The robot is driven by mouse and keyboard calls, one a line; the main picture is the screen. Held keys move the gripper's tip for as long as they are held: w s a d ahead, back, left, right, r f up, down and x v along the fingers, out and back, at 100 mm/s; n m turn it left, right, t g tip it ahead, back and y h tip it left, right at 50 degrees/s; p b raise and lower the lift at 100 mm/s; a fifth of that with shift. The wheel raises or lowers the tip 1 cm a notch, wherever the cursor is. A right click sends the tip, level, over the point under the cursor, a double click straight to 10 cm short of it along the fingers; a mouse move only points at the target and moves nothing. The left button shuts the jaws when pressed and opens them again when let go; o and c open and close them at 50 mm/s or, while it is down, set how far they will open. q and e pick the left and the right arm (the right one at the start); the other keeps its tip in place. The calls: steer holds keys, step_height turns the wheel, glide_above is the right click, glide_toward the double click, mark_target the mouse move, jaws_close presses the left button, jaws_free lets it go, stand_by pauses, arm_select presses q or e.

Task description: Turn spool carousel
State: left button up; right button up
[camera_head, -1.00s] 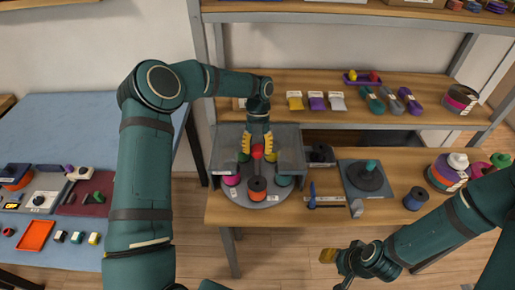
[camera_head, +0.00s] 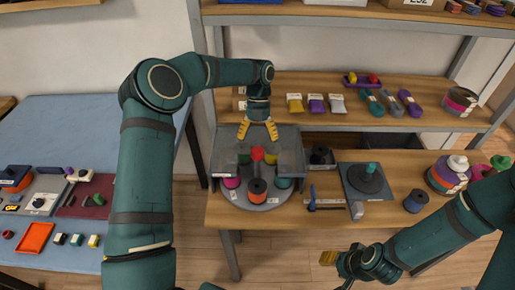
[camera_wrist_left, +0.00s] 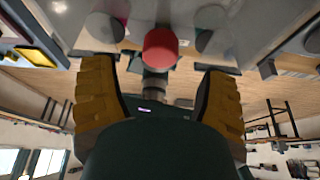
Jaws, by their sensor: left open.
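The spool carousel (camera_head: 240,199) is a round grey turntable on the wooden bench, partly under a grey see-through cover. Spools stand on it: an orange one (camera_head: 257,190) at the front, a magenta one (camera_head: 231,182) at the left and a teal one (camera_head: 284,182) at the right. A red knob (camera_head: 257,153) stands at its middle. My left gripper (camera_head: 258,131) is open and empty, above and behind the knob, its yellow fingers apart. In the left wrist view the red knob (camera_wrist_left: 160,47) shows beyond the open fingers. My right gripper (camera_head: 337,262) hangs low in front of the bench.
A dark square plate with a round disc (camera_head: 368,178) and a blue-handled tool (camera_head: 312,197) lie right of the carousel. A dark blue spool (camera_head: 415,200) stands farther right. A shelf (camera_head: 300,84) with cord packets is behind, above the bench.

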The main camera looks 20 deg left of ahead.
arm_select(q)
steer(key=v, duration=0.6)
steer(key=shift+r, duration=0.45)
steer(key=shift+w, duration=0.15)
